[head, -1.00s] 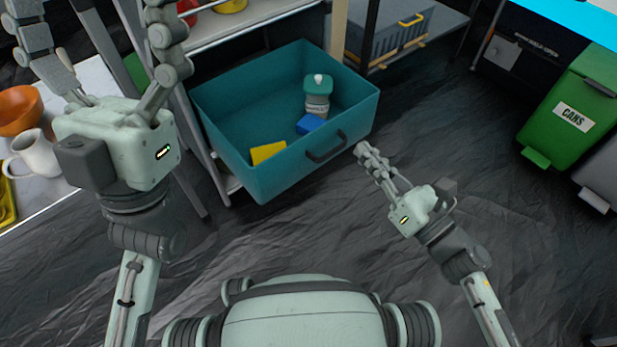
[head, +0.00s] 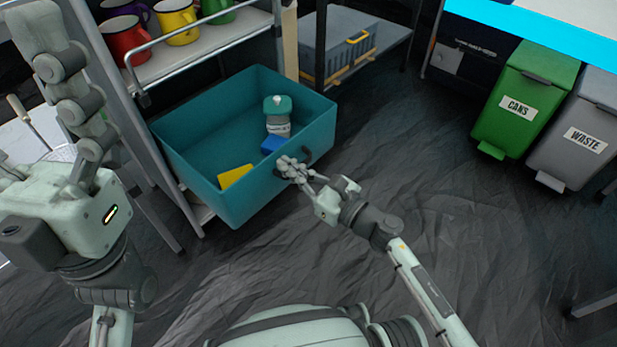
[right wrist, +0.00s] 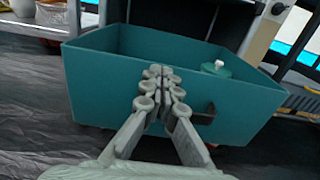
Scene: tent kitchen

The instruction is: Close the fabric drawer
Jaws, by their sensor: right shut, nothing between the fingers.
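The teal fabric drawer (head: 243,203) hangs pulled out from the shelf unit, its open top showing. Its dark front handle (head: 307,155) is partly behind my right gripper; the handle also shows in the right wrist view (right wrist: 206,115). My right gripper (head: 285,167) is shut and empty, its fingertips at the drawer's front panel just left of the handle. I cannot tell if they touch it. In the right wrist view the fingers (right wrist: 162,73) overlap the front panel (right wrist: 110,98).
Inside the drawer are a teal-lidded bottle (head: 277,118), a blue block (head: 273,144) and a yellow block (head: 235,176). Several mugs stand on the shelf (head: 215,38) above. A grey crate (head: 338,52) sits behind, with a green bin (head: 525,95) at right. The crumpled floor is clear in front.

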